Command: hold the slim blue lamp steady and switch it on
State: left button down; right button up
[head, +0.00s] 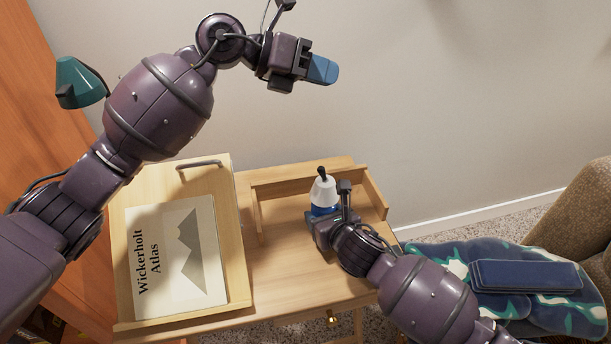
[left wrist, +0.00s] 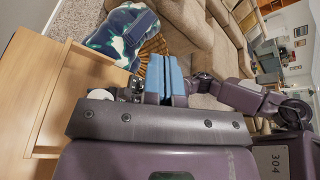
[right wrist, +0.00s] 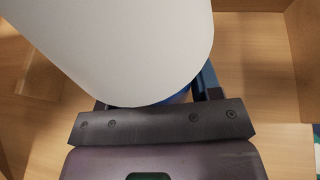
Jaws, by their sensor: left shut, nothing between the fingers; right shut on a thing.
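The lamp stands upright on the wooden desk, with a white cone shade (head: 323,191), a dark knob on top and a blue body (head: 320,211) below. My right gripper (head: 328,213) is shut on the lamp's blue body under the shade. In the right wrist view the shade (right wrist: 125,45) fills much of the picture and hides most of the grip; a bit of blue (right wrist: 181,97) shows beneath it. My left gripper (head: 325,69), with blue fingers, is shut and empty, raised well above the desk before the wall. Its closed fingers also show in the left wrist view (left wrist: 166,78).
A slanted wooden board (head: 236,268) with a handle holds a "Wickerholt Atlas" book (head: 180,262) left of the lamp. The desk (head: 285,268) is clear between them, with a low raised edge behind. A patterned cloth (head: 560,313) and navy case (head: 525,275) lie right.

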pick_arm(q)
jog(key=w+a+r+n+t+h, duration=0.2)
jog(key=w+a+r+n+t, duration=0.15)
jog(key=a+n+t, duration=0.3)
jog(key=w+a+r+n+t+h, duration=0.25)
jog(key=w+a+n+t, duration=0.2)
jog(key=a, duration=0.25)
jog(key=a+f+n+t+y, duration=0.3)
jog(key=a+f+t+y, duration=0.1)
jog(key=a, duration=0.2)
jog(key=s+d+f+m+g+y, duration=0.1)
jog(key=s+d+f+m+g, duration=0.1)
jog(key=s+f+m+g, duration=0.3)
jog(key=s+d+f+m+g+y, duration=0.1)
jog(key=s+d+f+m+g, duration=0.2)
jog(key=s+f+m, duration=0.7)
jog(key=s+f+g, duration=0.2)
jog(key=s+f, duration=0.2)
jog(key=shift+s+d+f, duration=0.15)
jog(key=shift+s+d, duration=0.05)
jog(key=shift+d, duration=0.15)
